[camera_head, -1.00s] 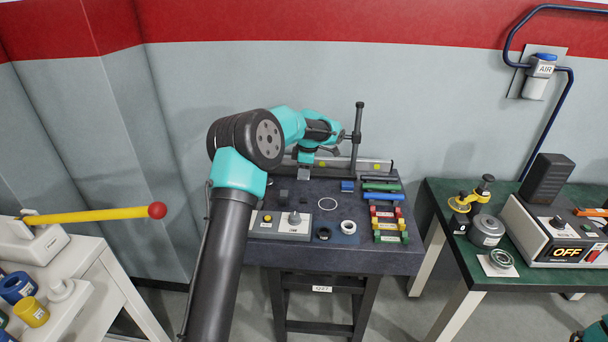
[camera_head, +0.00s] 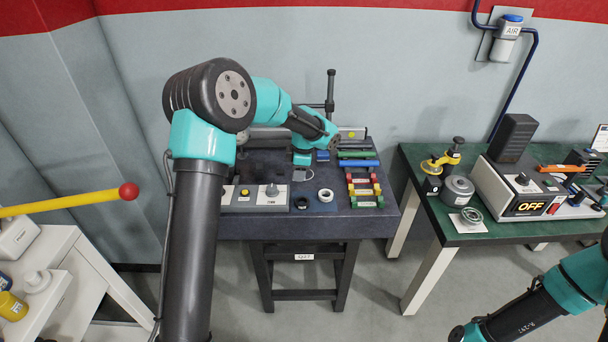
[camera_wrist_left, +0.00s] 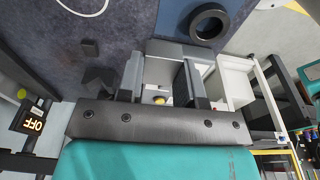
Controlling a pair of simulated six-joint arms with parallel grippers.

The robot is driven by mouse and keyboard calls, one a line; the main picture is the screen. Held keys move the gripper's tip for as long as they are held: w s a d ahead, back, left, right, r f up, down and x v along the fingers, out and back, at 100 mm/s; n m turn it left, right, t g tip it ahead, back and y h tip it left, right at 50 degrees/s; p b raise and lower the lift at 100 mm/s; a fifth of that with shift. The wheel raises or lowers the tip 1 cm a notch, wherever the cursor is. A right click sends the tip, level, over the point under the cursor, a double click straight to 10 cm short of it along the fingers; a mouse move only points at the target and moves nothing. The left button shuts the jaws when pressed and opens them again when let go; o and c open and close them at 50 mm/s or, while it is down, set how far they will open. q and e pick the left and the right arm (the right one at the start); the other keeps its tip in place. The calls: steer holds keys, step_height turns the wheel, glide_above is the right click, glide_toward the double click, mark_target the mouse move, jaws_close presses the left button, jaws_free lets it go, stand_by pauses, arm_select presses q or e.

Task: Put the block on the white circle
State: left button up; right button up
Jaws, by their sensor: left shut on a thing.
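The white circle (camera_head: 303,175) is a thin ring outline on the dark table top. It is partly behind my left gripper in the head view and cut by the top edge of the left wrist view (camera_wrist_left: 88,10). My left gripper (camera_head: 301,169) is above the table, next to the circle in the head view. In the left wrist view its two fingers (camera_wrist_left: 162,78) are shut on a block, which I cannot clearly tell from the grey surfaces behind it. My right arm shows at the lower right of the head view, with its gripper out of sight.
A grey control panel (camera_head: 240,201) with a yellow button and a knob stands at the table's front. Several coloured bars (camera_head: 365,190) are at the right. A stand post (camera_head: 331,90) rises behind.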

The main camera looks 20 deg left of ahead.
arm_select(q)
steer(key=s+d, duration=0.1)
steer(key=s+d+f, duration=0.1)
steer(key=s+d, duration=0.2)
steer(key=shift+s+d+f, duration=0.2)
steer(key=shift+s+f, duration=0.05)
steer(key=shift+f, duration=0.1)
steer(key=w+a, duration=0.2)
steer(key=w, duration=0.2)
steer(key=w+a+f, duration=0.1)
steer(key=w+a, duration=0.1)
steer(key=w, duration=0.3)
steer(key=w+a, duration=0.2)
steer(key=w, duration=0.3)
steer(key=shift+a+f, duration=0.2)
steer(key=shift+a, duration=0.15)
steer(key=shift+w+a, duration=0.1)
steer(key=shift+w, duration=0.1)
steer(key=shift+f, duration=1.8)
